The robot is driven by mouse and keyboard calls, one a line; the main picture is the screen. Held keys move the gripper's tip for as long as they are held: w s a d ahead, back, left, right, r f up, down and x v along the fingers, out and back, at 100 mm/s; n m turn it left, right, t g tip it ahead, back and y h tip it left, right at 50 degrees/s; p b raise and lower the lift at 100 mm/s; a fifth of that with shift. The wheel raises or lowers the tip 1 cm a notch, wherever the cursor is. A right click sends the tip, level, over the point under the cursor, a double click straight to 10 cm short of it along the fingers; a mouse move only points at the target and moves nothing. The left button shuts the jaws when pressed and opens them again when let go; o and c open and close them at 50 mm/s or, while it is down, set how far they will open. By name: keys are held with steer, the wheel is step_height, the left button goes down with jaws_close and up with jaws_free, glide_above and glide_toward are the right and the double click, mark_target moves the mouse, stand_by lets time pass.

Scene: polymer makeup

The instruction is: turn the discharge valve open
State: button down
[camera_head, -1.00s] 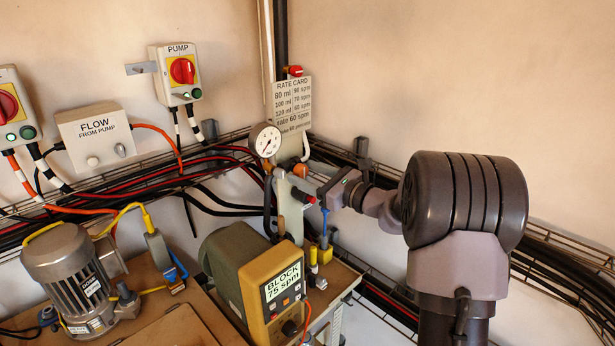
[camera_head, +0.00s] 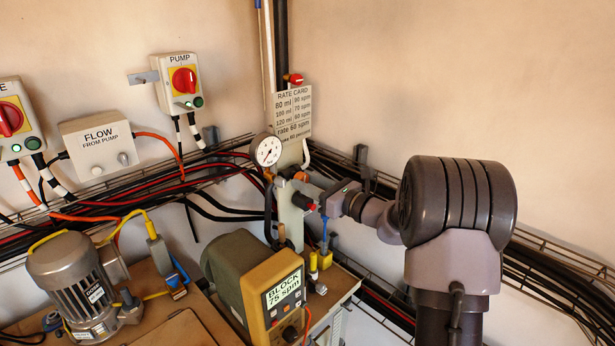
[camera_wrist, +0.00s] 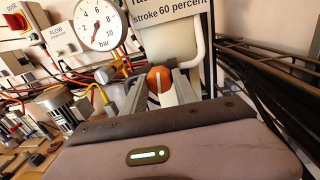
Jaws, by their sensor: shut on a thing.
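An orange rounded knob (camera_wrist: 160,78) with a pale stripe, which looks like the discharge valve's handle, sits below the pressure gauge in the wrist view. In the head view the orange knob (camera_head: 301,176) shows small on the grey upright panel. My gripper (camera_wrist: 162,88) has one finger on each side of the knob and is shut on it. In the head view my gripper (camera_head: 312,188) reaches in from the right to the panel. The exact contact of the fingertips is hard to see.
The round pressure gauge (camera_head: 267,150) is just left of the knob. The rate card (camera_head: 294,112) stands above it. A yellow pump controller (camera_head: 275,297) is below. Cable trays and black cables (camera_head: 548,268) run along the wall at right.

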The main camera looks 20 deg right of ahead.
steer(key=m+p, duration=0.3)
steer(key=p, duration=0.1)
steer(key=shift+r+m, duration=0.2)
steer(key=shift+m, duration=0.2)
steer(key=m+p, duration=0.4)
steer(key=p, duration=0.2)
steer(key=shift+m+t, duration=0.3)
steer(key=shift+m, duration=0.1)
steer(key=m+p, duration=0.4)
steer(key=shift+a+f+m+h, duration=0.1)
steer(key=shift+f+m+h, duration=0.05)
steer(key=shift+m+h, duration=0.15)
steer(key=shift+f+m+t+h+p, duration=0.15)
steer(key=shift+m+t+h+p, duration=0.15)
steer(key=shift+m+p, duration=1.35)
steer(key=shift+m, duration=0.35)
steer(key=c, duration=1)
jaws_free()
steer(key=shift+o, duration=0.2)
steer(key=shift+s, duration=0.1)
